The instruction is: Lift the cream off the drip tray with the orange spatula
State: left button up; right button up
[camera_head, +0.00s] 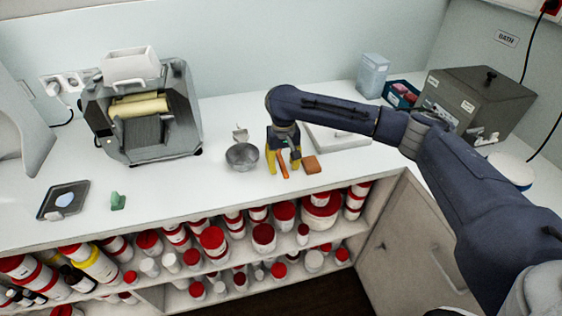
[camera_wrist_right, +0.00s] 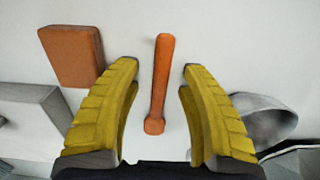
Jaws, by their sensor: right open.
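The orange spatula (camera_head: 283,164) lies on the white counter right of the mill. In the right wrist view the orange spatula (camera_wrist_right: 160,85) runs lengthwise between my right gripper's yellow fingers. My right gripper (camera_head: 285,166) is open, pointing down, with clear gaps on both sides of the handle in the wrist view (camera_wrist_right: 158,66). Its exact height above the counter is hard to tell. A dark flat tray (camera_head: 47,208), apparently the drip tray, lies at the counter's left, with a pale patch (camera_head: 65,199), likely the cream, on it. My left gripper is not in view.
A grey metal bowl (camera_head: 242,158) stands just left of my right gripper; an orange-brown block (camera_head: 311,165) lies just right. The roller mill (camera_head: 150,125) stands behind to the left. A small green object (camera_head: 117,202) sits near the tray. Counter between it and the bowl is clear.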

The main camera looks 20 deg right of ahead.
jog(key=shift+c, duration=0.2)
grip_shut()
jog(key=shift+r, duration=0.1)
dwell(0.4)
